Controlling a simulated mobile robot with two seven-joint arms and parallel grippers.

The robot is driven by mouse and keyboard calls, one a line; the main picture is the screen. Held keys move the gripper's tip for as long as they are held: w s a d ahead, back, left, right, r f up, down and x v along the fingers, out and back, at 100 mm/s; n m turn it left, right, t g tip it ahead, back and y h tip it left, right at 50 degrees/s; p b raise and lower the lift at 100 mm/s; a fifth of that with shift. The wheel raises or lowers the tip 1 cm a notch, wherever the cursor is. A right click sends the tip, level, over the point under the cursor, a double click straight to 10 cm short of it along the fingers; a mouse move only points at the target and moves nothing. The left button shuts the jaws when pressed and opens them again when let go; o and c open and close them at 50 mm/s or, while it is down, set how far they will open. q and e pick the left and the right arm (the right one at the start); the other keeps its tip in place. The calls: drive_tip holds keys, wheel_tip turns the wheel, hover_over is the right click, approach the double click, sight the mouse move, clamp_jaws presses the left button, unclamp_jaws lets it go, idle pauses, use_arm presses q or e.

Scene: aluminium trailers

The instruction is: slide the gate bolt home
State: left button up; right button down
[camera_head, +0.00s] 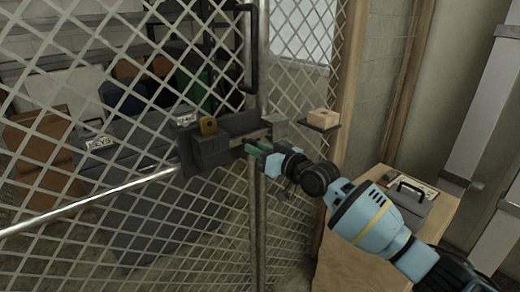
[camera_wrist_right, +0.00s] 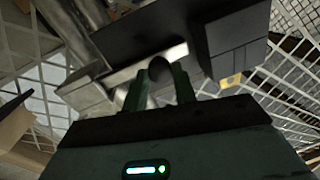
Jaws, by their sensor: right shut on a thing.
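The gate bolt is mounted on the mesh gate (camera_head: 120,215). Its dark housing (camera_head: 209,150) sits at the gate's edge by the post, and it also shows in the right wrist view (camera_wrist_right: 225,45). A pale metal bar (camera_wrist_right: 125,77) runs along the housing. How far the bar enters the keeper is unclear. My left gripper is out of view.
A yellow padlock (camera_head: 208,125) is at the housing. A dark vertical handle (camera_head: 252,48) is above. A wooden block (camera_head: 323,117) sits on a small shelf right of the post (camera_head: 263,60). A grey case (camera_head: 408,200) stands on a wooden cabinet (camera_head: 360,262) at lower right.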

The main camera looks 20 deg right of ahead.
drive_tip(key=shift+d, duration=0.2)
drive_tip(key=c, duration=1.1)
unclamp_jaws()
drive_tip(key=shift+w+d, duration=0.1)
drive_tip(key=v, duration=0.8)
